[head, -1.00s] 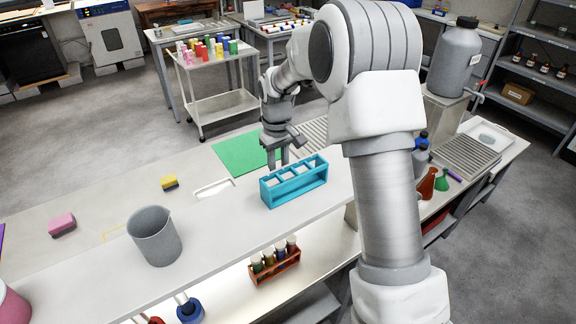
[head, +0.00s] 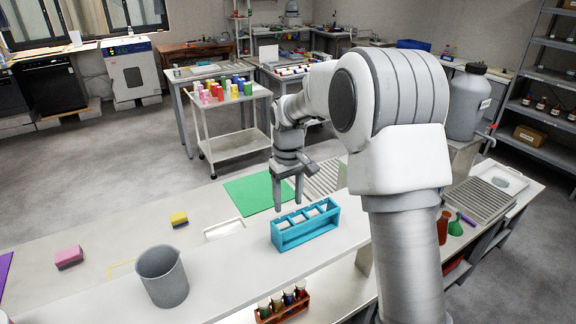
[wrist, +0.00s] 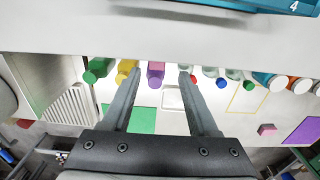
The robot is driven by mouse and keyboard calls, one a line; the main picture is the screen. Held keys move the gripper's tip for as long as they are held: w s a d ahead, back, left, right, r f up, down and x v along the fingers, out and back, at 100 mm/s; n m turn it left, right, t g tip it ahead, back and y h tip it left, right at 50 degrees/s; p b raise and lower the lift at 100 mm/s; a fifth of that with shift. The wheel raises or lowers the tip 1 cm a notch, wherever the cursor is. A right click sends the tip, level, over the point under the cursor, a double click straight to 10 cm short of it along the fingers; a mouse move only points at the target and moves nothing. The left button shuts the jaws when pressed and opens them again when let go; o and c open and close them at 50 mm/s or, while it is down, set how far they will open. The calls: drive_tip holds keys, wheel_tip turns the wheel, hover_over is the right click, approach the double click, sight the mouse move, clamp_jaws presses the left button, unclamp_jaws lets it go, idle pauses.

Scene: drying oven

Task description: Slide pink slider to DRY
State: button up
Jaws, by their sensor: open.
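A white oven-like cabinet (head: 133,72) with a dark window and a blue-marked top panel stands on the floor at the back left of the head view, far from my gripper. I cannot make out a pink slider or a DRY mark on it at this size. My gripper (head: 288,205) is open and points down above the bench, beside the blue rack. In the wrist view its two fingers (wrist: 160,72) are apart with nothing held between them.
The blue rack (head: 305,226), grey beaker (head: 162,276), green mat (head: 255,192), yellow sponge (head: 179,218) and pink sponge (head: 69,257) are on the bench. Open grey floor (head: 110,150) lies before the cabinet.

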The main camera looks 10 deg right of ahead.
wheel_tip(320, 180, up, 13)
drive_tip(key=shift+r, duration=0.2)
idle(0.3)
